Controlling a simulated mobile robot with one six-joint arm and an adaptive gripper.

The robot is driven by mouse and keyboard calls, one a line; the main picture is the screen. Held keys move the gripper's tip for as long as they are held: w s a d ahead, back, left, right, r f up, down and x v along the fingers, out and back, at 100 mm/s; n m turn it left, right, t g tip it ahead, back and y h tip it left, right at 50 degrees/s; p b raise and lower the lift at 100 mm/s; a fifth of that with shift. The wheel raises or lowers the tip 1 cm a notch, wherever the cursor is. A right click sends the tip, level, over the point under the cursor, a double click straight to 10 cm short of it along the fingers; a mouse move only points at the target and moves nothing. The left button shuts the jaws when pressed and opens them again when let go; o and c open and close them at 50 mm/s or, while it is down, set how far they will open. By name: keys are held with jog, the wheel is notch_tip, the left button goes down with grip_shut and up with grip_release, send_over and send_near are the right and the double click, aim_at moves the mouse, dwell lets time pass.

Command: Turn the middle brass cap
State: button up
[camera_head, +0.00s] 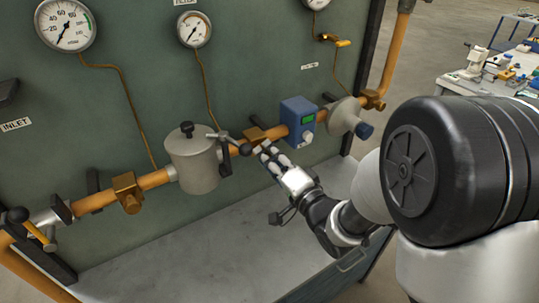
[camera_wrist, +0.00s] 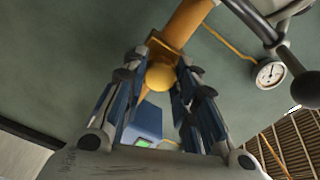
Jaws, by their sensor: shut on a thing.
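The middle brass cap (camera_wrist: 160,77) is a round knob on a brass block (camera_head: 255,134) in the orange pipe. It sits between the grey canister and the blue meter. My gripper (camera_head: 268,152) reaches up to it from the lower right. In the wrist view my gripper (camera_wrist: 158,84) has a blue-padded finger on either side of the cap and is shut on it. In the head view my fingers hide the cap. Another brass block with a cap (camera_head: 130,194) is on the pipe at left, and one more (camera_head: 374,99) is at right.
The grey canister (camera_head: 193,162) and a black-knobbed lever (camera_head: 240,148) are close to my fingers' left. The blue meter (camera_head: 298,121) is close on the right. The grey tray (camera_head: 215,235) below is clear. Gauges (camera_head: 66,25) hang on the green panel.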

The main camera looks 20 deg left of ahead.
jog(key=m+p, duration=0.1)
jog(key=m, duration=0.5)
jog(key=shift+p, duration=0.35)
jog(key=shift+m, duration=0.3)
jog(key=o, duration=1.1)
jog(key=v, duration=0.7)
jog(key=shift+s+d, duration=0.15)
jog(key=shift+s, duration=0.05)
